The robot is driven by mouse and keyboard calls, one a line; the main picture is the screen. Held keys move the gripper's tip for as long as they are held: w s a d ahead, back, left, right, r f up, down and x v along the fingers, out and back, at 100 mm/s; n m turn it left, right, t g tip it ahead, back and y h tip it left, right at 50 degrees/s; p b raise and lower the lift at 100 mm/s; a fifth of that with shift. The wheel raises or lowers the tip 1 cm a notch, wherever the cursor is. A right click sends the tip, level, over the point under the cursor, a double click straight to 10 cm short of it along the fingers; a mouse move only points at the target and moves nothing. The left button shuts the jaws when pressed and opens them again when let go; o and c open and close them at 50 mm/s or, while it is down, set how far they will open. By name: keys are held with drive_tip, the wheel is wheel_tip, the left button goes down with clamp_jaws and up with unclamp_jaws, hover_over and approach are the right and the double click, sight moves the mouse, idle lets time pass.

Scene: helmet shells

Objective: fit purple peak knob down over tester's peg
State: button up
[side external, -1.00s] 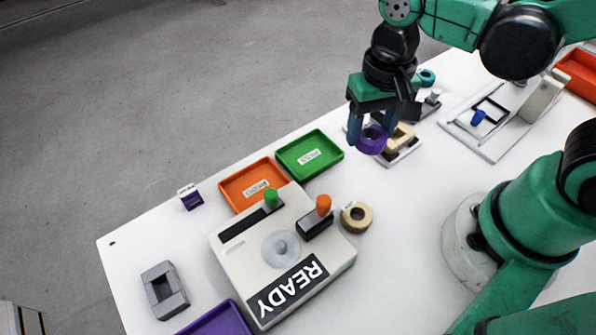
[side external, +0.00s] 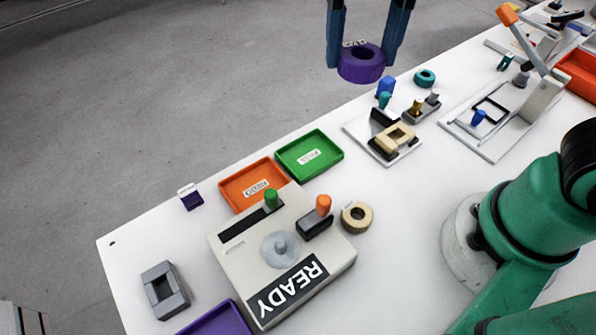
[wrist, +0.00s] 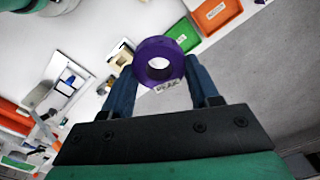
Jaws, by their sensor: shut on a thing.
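The purple peak knob (side external: 361,64) is a thick ring with a white label, held in the air at the top of the side view. My gripper (side external: 366,58) is shut on it, with one blue finger on each side. The wrist view shows the knob (wrist: 158,64) between the fingertips (wrist: 160,72), its hole open and its label facing the wrist. The tester (side external: 283,255) is a pale box marked READY on the table, with a grey round dial and a short peg (side external: 281,247) at its middle. The knob is well above and away from the tester.
Orange (side external: 254,184) and green (side external: 310,154) trays lie behind the tester. An orange-topped lever (side external: 323,206) and a green post (side external: 271,198) rise from the tester. A tan ring (side external: 356,217) lies beside it. A grey block (side external: 164,289) and purple tray (side external: 217,320) are nearby.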

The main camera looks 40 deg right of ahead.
sight(283, 241)
drive_tip(key=s+a+r+m, duration=0.1)
drive_tip(key=s+a+m, duration=0.15)
drive_tip(key=a, duration=0.35)
drive_tip(key=s+a+r+m, duration=0.1)
drive_tip(key=s+a+m, duration=0.15)
drive_tip(key=a, duration=0.45)
drive_tip(key=shift+m, duration=0.4)
drive_tip(key=f, duration=1.9)
drive_tip(key=shift+w+d+f, duration=0.1)
drive_tip(key=shift+w, duration=0.2)
drive_tip(key=o, duration=1.2)
drive_tip(key=shift+f, duration=0.1)
